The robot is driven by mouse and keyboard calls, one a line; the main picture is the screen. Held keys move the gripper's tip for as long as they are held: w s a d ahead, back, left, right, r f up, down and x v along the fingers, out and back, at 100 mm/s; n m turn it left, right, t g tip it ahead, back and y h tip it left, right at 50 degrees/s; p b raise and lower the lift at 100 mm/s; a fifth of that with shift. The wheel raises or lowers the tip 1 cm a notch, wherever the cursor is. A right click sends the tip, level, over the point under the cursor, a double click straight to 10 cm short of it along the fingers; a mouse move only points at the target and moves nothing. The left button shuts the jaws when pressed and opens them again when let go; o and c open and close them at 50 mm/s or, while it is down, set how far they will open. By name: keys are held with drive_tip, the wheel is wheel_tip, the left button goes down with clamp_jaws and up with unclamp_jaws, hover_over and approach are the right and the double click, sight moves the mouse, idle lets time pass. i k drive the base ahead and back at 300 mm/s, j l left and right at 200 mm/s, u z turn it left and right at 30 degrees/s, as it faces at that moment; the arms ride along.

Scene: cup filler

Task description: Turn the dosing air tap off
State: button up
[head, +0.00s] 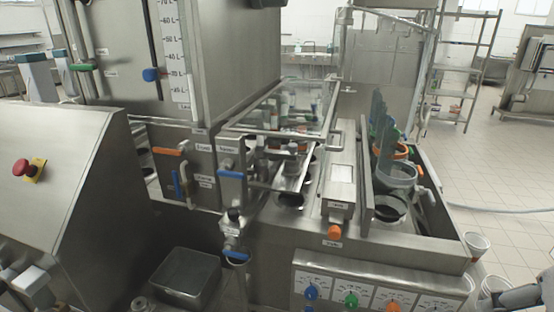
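Several small taps show on the steel filling machine in the head view, and their labels are too small to read, so I cannot tell which is the dosing air tap. One tap has a horizontal orange handle (167,151). To its right is a tap with a horizontal blue handle (232,175). Between and below them is an upright blue handle (177,186). Lower down, another blue handle (236,254) sits on a pipe. No gripper fingers can be made out.
A control panel (330,274) with coloured knobs is at the front right. An orange knob (335,232) sits above it. A slanted steel cabinet with a red button (21,167) stands at left. A steel bin (186,273) is low at the front. Tiled floor (500,175) is open at right.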

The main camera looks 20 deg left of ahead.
sight(180, 193)
drive_tip(key=j+u, duration=0.15)
drive_tip(key=u, duration=0.25)
drive_tip(key=i+j+u, duration=0.1)
drive_tip(key=u, duration=0.3)
drive_tip(key=i+j+u, duration=0.1)
drive_tip(key=u, duration=0.3)
drive_tip(key=j, duration=0.1)
